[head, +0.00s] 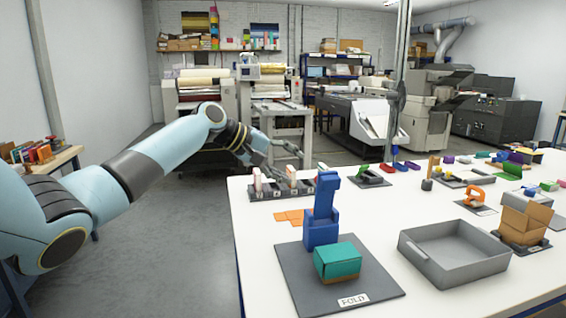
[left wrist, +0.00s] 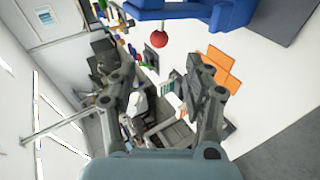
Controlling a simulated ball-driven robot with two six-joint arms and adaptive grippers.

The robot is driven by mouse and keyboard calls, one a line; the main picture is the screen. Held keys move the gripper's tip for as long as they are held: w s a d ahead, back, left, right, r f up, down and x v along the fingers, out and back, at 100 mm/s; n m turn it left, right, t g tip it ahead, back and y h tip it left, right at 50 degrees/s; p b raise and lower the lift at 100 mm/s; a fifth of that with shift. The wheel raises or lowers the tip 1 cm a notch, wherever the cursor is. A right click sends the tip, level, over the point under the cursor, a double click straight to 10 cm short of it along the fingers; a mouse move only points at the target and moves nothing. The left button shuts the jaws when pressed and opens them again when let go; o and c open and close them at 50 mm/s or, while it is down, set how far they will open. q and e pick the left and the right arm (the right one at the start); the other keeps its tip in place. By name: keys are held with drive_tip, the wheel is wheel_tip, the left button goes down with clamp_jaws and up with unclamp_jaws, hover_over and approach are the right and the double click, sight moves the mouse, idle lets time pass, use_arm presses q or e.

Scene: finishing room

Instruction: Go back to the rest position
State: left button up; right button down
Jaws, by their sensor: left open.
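My left arm reaches in from the left in the head view. Its left gripper (head: 285,158) is open and empty, in the air just beyond the table's far left corner. It is above and behind the dark numbered rack (head: 282,192). In the left wrist view the two fingers of the left gripper (left wrist: 165,82) stand wide apart with nothing between them. My right gripper is in neither view.
A white table (head: 390,215) fills the right. On it are a dark FOLD mat (head: 295,275) with a blue fixture (head: 322,215) and a green-topped box (head: 337,262), orange sheets (head: 290,216), a grey tray (head: 455,250) and a cardboard box (head: 525,220). The floor (head: 190,235) left of the table is clear.

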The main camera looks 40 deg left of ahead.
use_arm(q)
drive_tip(key=shift+s+a+r, duration=0.3)
drive_tip(key=shift+s+r, duration=0.1)
drive_tip(key=shift+s, duration=0.15)
